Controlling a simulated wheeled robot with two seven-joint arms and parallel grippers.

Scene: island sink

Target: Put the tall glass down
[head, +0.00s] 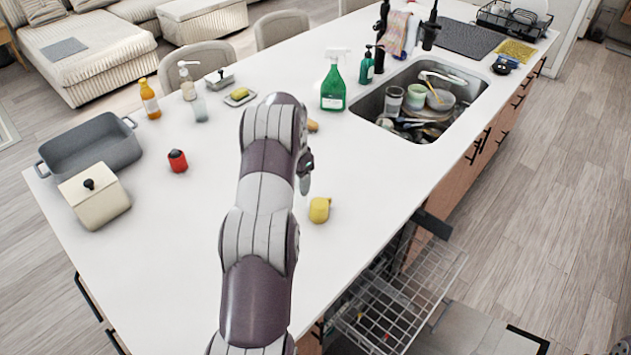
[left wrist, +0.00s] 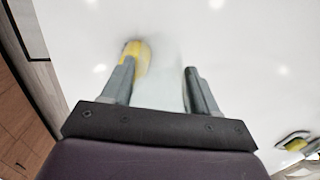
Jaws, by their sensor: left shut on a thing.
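My left gripper (head: 304,176) is over the middle of the white island counter, mostly hidden behind my own forearm in the head view. In the left wrist view, the fingers (left wrist: 158,85) stand apart with a pale, see-through tall glass (left wrist: 158,98) between them. The glass is faint against the white counter (head: 175,250), and its lower end is hard to make out. I cannot tell whether it touches the counter. My right gripper is not in view.
A yellow object (head: 319,210) stands close by the gripper. A green spray bottle (head: 334,88) and a sink full of dishes (head: 408,135) lie beyond. A red item (head: 177,161), grey pot (head: 95,147) and cream canister (head: 95,200) are left. The near counter is clear.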

